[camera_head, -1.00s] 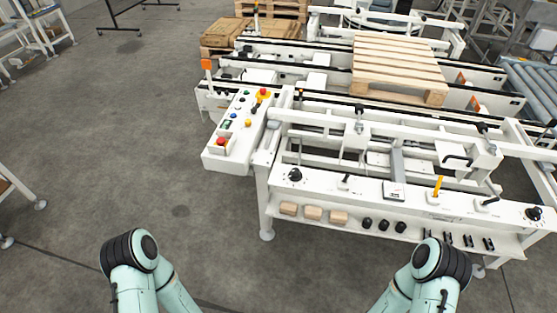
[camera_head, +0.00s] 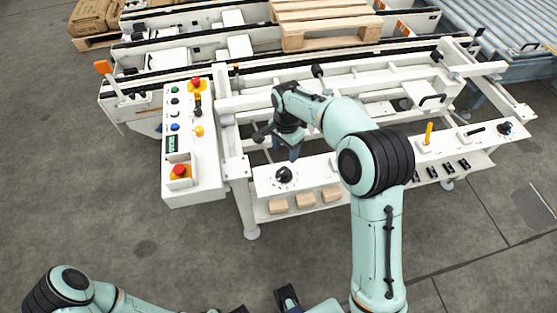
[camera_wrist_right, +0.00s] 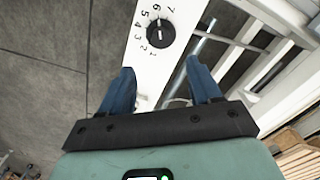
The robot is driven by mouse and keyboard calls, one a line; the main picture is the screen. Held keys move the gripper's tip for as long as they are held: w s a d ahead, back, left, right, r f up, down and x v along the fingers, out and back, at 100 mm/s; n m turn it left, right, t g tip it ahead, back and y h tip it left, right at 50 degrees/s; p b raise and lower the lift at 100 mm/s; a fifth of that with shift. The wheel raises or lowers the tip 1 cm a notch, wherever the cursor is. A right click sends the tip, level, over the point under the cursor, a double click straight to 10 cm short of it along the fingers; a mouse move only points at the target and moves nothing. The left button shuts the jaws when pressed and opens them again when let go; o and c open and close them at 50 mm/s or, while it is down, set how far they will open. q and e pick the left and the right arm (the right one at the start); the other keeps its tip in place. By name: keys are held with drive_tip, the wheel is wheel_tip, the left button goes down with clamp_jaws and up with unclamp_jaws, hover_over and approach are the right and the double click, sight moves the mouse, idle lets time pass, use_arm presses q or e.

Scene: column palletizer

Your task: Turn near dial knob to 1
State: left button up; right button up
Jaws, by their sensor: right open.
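The near dial knob (camera_head: 284,174) is black and sits on the left end of the white front panel (camera_head: 263,188). In the right wrist view the knob (camera_wrist_right: 160,33) has digits 1 to 7 around its left side; its small white mark seems to lie toward the 6, but this is hard to read exactly. My right gripper (camera_head: 293,154) is above and behind the knob, apart from it. In the wrist view its two blue fingers (camera_wrist_right: 163,88) are spread and empty, with the knob beyond the tips.
A control box (camera_head: 190,140) with buttons stands left of the knob. Wooden blocks (camera_head: 306,199) lie on the shelf below. A second dial (camera_head: 505,128) and a yellow lever (camera_head: 428,133) are farther right. Frame rails (camera_head: 270,96) lie behind.

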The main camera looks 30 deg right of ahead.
sight(284, 171)
wheel_tip(284, 171, down, 12)
drive_tip(key=shift+w+f+b, duration=0.1)
drive_tip(key=shift+b, duration=0.4)
drive_tip(key=c, duration=1)
